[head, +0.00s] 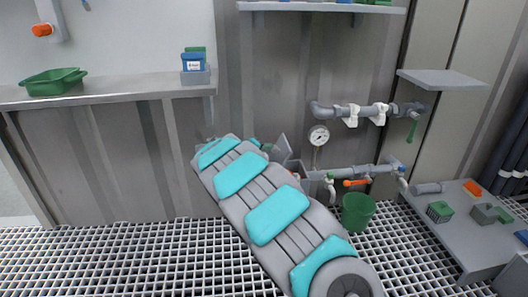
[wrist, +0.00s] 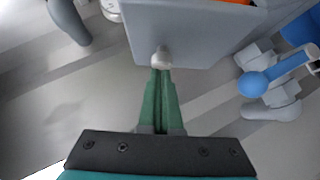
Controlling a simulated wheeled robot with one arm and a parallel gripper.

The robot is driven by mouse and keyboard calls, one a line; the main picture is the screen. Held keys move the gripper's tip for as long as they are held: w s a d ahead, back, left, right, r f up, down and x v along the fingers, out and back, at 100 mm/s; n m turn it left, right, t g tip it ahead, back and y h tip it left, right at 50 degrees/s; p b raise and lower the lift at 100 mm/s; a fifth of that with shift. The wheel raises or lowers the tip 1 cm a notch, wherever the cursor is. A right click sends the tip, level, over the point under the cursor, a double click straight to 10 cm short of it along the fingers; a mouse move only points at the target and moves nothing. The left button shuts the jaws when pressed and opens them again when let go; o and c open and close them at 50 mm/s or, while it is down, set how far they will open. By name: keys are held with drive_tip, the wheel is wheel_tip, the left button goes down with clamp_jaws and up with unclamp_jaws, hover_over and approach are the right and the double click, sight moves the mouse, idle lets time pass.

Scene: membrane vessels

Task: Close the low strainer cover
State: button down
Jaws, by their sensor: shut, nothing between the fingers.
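A flat grey plate (wrist: 195,30), which looks like the strainer cover, fills the top middle of the wrist view. A small pale knob (wrist: 162,58) is on its near edge. My gripper (wrist: 161,74) has its green fingers shut together and empty, with the tips right at the knob; I cannot tell if they touch it. In the head view a tilted grey flap (head: 281,149), probably the same cover, stands up at the left end of the low pipe (head: 345,173). My arm hides the area left of it, and the gripper is mostly hidden there.
A pressure gauge (head: 318,136) and an upper pipe (head: 350,111) are on the wall above. An orange valve handle (head: 356,183) is on the low pipe, with a green bucket (head: 357,210) below. A blue valve handle (wrist: 254,84) lies right of my fingers.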

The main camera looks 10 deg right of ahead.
sight(285, 147)
drive_tip(key=shift+d+r+m+g+y, duration=0.2)
drive_tip(key=shift+d+m+g+y, duration=0.2)
drive_tip(key=shift+d+m+y, duration=0.5)
drive_tip(key=shift+d+f+m+g+y, duration=0.15)
drive_tip(key=shift+d+m+y, duration=0.1)
drive_tip(key=shift+d+y, duration=0.5)
drive_tip(key=shift+d+f+m+g+y, duration=0.15)
drive_tip(key=shift+d+m+y, duration=0.1)
drive_tip(key=shift+d+y, duration=0.45)
drive_tip(key=shift+d+f, duration=0.2)
drive_tip(key=shift+d, duration=0.8)
drive_tip(key=d+f+m+y+p, duration=0.1)
drive_tip(key=d+f+y+p, duration=0.1)
drive_tip(key=d+f, duration=0.2)
drive_tip(key=shift+d+f, duration=0.15)
drive_tip(key=shift+d, duration=0.3)
